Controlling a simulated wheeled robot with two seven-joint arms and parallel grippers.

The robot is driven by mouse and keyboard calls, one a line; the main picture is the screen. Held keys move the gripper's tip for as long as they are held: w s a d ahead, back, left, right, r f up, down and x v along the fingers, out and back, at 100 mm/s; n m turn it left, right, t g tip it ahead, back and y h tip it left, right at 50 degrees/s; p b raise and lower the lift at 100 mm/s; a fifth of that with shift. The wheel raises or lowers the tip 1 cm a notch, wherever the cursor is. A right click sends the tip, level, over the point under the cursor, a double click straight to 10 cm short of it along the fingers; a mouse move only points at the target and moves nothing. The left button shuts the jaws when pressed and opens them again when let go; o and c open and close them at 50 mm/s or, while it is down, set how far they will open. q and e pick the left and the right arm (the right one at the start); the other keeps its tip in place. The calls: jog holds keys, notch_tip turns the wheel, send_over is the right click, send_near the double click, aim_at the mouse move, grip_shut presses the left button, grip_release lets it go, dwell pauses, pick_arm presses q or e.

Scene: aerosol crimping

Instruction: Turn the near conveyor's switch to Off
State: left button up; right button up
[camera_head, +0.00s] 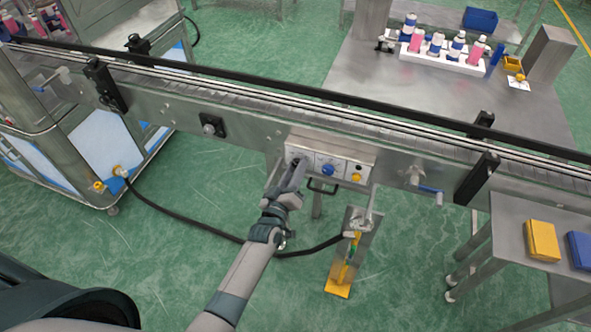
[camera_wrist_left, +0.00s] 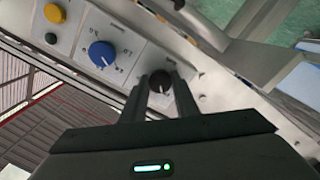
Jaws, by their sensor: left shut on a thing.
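The near conveyor (camera_head: 240,118) carries a grey control panel (camera_head: 342,158) on its near side. At the panel's left end is a black rotary switch, which shows in the left wrist view (camera_wrist_left: 160,80). My left gripper (camera_head: 297,166) reaches up to it from below. In the left wrist view its two fingers (camera_wrist_left: 159,90) sit on either side of the black knob, shut on it. The knob's pointer and the labels around it are too small or covered to read. A blue knob (camera_head: 327,169) and a yellow button (camera_head: 356,177) sit right of it.
A black handle (camera_head: 322,186) hangs under the panel. A crank (camera_head: 431,191) sticks out further right. A black cable (camera_head: 200,228) runs below to a foot stand with a yellow base (camera_head: 338,288). A table (camera_head: 509,232) with yellow and blue boxes stands at right.

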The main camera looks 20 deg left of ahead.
pick_arm(q)
jog(key=shift+n, duration=0.9)
jog(key=o, duration=1.1)
jog(key=shift+c, duration=0.2)
jog(key=shift+s, duration=0.2)
jog(key=s+b, duration=0.4)
jog(key=s, duration=1.3)
jog(key=shift+a, duration=0.35)
